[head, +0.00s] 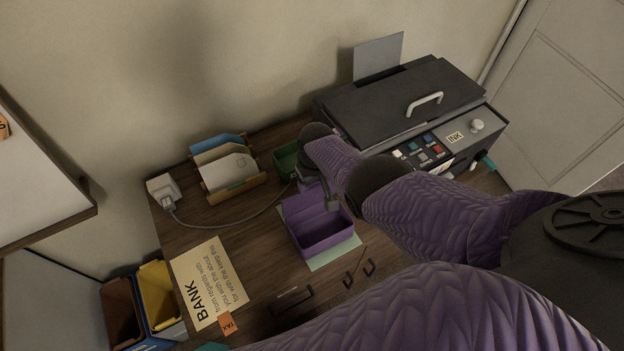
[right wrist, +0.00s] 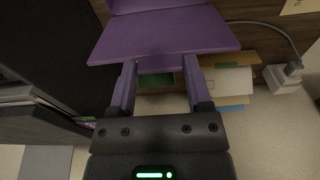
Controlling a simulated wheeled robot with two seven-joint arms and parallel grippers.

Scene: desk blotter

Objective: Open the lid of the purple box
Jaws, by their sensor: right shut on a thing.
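The purple box (head: 322,246) stands near the middle of the desk in the head view, with its inside visible from above. Its purple lid (head: 301,204) is raised at the back side of the box. My right gripper (head: 325,196) is at the lid, partly hidden by its own wrist. In the right wrist view, the lid (right wrist: 165,36) spans the top, and the two fingertips of the right gripper (right wrist: 160,64) meet its near edge. The right gripper is shut on the lid. My left gripper is not in view.
A black printer (head: 400,100) stands right of the right wrist. A green tray (head: 285,158) and a letter rack (head: 228,170) are behind the box. A BANK sheet (head: 208,282) lies left. A pale green sheet (head: 340,254) lies under the box. A cable (head: 235,220) crosses the desk.

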